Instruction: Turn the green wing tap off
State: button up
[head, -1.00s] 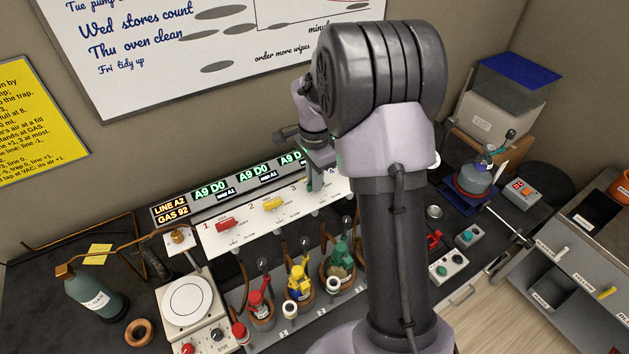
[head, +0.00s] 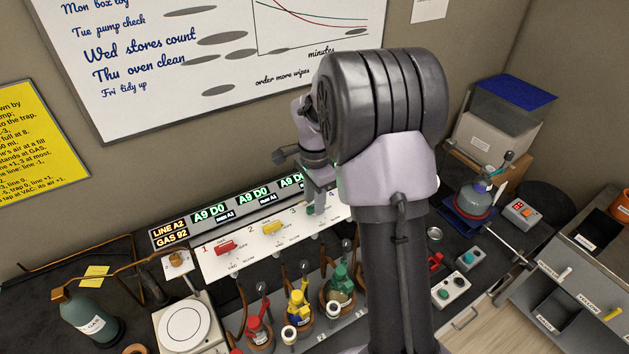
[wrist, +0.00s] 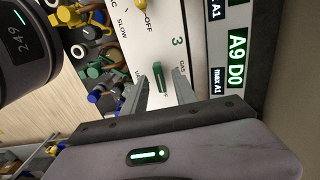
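The green wing tap (wrist: 158,77) is on the white panel under the number 3, between the VAC and GAS marks in the wrist view. Its wing runs roughly up and down in that picture. My gripper (wrist: 160,80) is open, with one finger on each side of the green wing and a gap showing on both sides. In the head view my gripper (head: 313,203) is down at the panel (head: 245,255), and only a little green shows by its fingertips. The mark that the tap points to is hard to read.
A red tap (head: 225,247) and a yellow tap (head: 272,228) sit left of it on the panel. The lit display strip (head: 211,213) runs behind. Several flasks, including a green-topped one (head: 338,287), stand below the panel. A whiteboard (head: 150,60) hangs above.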

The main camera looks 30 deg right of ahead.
notch_tip(320, 180, up, 16)
jog(key=p, duration=0.2)
jog(key=shift+r+p, duration=0.15)
jog(key=shift+p, duration=0.15)
